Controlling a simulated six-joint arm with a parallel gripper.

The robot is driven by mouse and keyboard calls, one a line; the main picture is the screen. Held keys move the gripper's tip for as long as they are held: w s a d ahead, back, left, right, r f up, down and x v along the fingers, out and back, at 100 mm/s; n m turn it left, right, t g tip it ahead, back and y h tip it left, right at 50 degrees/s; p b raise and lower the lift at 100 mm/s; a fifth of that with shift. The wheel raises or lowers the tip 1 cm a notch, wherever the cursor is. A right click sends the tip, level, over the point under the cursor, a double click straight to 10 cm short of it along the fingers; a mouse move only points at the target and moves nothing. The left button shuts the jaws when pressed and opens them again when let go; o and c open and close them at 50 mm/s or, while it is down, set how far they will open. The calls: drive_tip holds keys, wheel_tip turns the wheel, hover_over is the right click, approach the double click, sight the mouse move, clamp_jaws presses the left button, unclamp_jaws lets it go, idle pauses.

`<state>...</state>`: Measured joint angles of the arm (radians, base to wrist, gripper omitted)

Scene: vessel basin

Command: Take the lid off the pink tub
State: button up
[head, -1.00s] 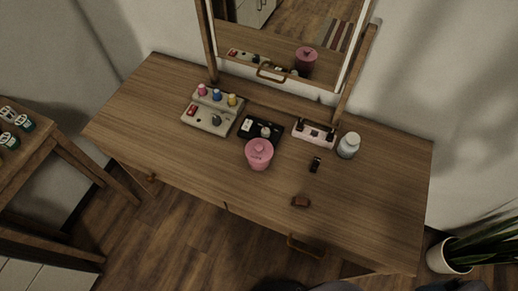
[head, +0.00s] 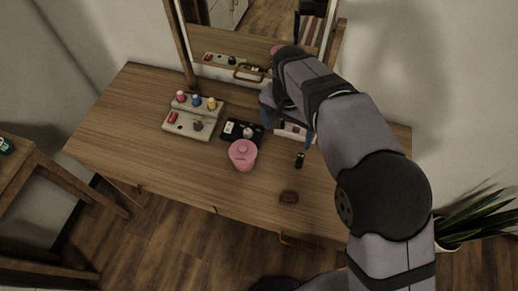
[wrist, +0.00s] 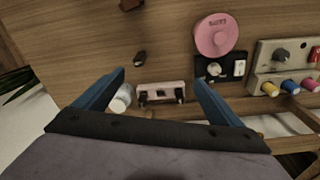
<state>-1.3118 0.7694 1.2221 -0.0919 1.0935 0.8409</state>
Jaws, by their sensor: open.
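A black box with a knob (head: 241,132) sits just behind the tub. A beige panel with coloured knobs (head: 190,123) is at back left. A pink-white box (wrist: 162,92) and a white jar (wrist: 121,98) lie below my gripper. Small dark (head: 299,160) and brown (head: 288,197) items lie right.

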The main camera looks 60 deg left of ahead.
drive_tip(key=n, duration=0.1)
hover_over(242, 149)
drive_tip(key=shift+d+f, duration=0.1)
drive_tip(key=shift+f, duration=0.55)
drive_tip(key=shift+f+p, duration=1.75)
drive_tip(key=shift+f, duration=1.95)
drive_tip(key=c, duration=1.1)
